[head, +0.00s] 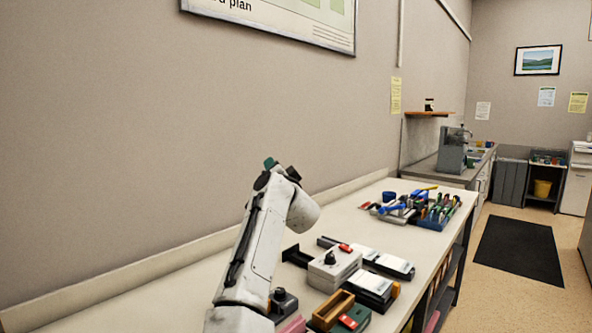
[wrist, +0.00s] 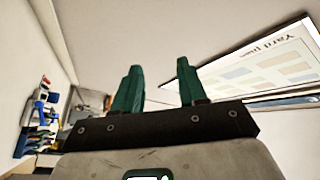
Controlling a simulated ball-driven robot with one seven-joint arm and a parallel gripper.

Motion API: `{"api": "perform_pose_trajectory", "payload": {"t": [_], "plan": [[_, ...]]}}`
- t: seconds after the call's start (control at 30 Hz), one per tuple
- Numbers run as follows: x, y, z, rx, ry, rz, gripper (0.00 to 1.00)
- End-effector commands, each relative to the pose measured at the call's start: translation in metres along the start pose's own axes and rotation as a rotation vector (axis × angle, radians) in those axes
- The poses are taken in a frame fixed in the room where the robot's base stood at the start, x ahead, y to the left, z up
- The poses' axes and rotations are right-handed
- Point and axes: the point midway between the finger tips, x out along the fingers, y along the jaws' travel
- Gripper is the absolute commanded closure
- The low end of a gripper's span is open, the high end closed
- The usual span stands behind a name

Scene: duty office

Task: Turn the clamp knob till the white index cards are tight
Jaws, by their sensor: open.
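A light grey box with a black knob (head: 331,258) on top stands on the long bench, right of my arm. A second dark knobbed block (head: 284,301) sits nearer, partly behind my arm. I cannot tell for sure which one is the clamp. White flat tops on dark bases (head: 394,264) lie right of the grey box; whether these are the index cards is too small to tell. My gripper (head: 270,165) is raised above the bench, well away from the knobs. In the wrist view its green fingers (wrist: 160,86) are apart with nothing between them.
The bench (head: 130,303) runs along the wall. A cluster of colourful tools (head: 415,209) lies farther along it. A green box with a wooden tray (head: 334,311) is at the front. A wall board (head: 290,18) hangs above. The bench between tools and boxes is clear.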

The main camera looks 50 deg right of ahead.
Motion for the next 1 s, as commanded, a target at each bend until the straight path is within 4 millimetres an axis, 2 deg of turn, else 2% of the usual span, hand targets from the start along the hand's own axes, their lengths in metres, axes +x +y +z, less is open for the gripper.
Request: {"api": "perform_pose_trajectory", "payload": {"t": [0.23, 0.87, 1.0], "plan": [[-0.001, -0.013, -0.008, 0.057, 0.077, -0.045, 0.58], [-0.001, -0.015, -0.009, 0.064, 0.086, -0.049, 0.58], [0.001, -0.023, -0.015, 0.064, 0.086, -0.050, 0.58]]}}
